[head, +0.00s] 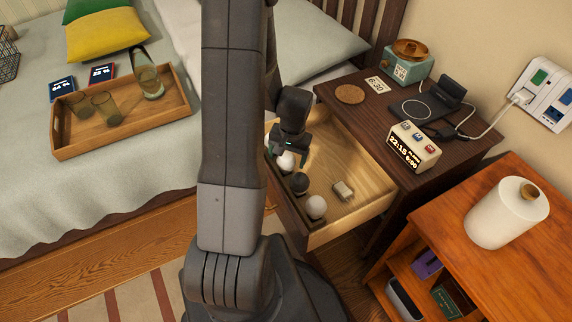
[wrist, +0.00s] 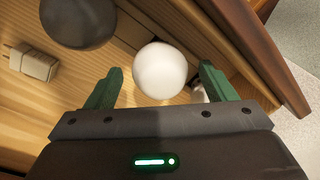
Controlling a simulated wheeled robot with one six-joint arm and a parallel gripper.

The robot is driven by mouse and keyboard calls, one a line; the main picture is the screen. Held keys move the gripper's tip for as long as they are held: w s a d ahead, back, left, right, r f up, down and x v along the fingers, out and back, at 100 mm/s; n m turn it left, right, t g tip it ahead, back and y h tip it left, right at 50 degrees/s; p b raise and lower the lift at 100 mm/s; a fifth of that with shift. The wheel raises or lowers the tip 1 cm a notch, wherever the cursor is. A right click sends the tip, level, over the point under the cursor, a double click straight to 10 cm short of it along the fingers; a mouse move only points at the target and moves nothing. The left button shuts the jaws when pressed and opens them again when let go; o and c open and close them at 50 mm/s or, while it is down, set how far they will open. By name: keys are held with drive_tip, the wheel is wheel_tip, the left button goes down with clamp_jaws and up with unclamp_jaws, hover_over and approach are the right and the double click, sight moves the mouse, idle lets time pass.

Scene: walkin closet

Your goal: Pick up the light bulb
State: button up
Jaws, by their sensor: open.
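A round white light bulb (wrist: 160,70) sits in the open drawer (head: 350,222) of the dark nightstand. In the wrist view it lies between the two green fingertips of my gripper (wrist: 161,74), with gaps showing on both sides. In the head view my gripper (head: 288,150) points down over the drawer's left part, just above a white bulb (head: 285,162). My gripper is open and holds nothing. A further white piece (wrist: 199,94) is mostly hidden by the right finger.
A dark round object (head: 300,183) and a small beige block (head: 343,190) share the drawer. Drawer walls stand close to my gripper. The nightstand top (head: 365,125) holds a clock (head: 413,147) and charger. A bed with a wooden tray (head: 150,118) is left; an orange cabinet (head: 500,260) is right.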

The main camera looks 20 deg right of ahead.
wheel_tip(320, 180, down, 2)
drive_tip(key=shift+w+a+f, duration=0.1)
drive_tip(key=shift+f, duration=0.05)
drive_tip(key=c, duration=1)
drive_tip(key=shift+c, duration=0.2)
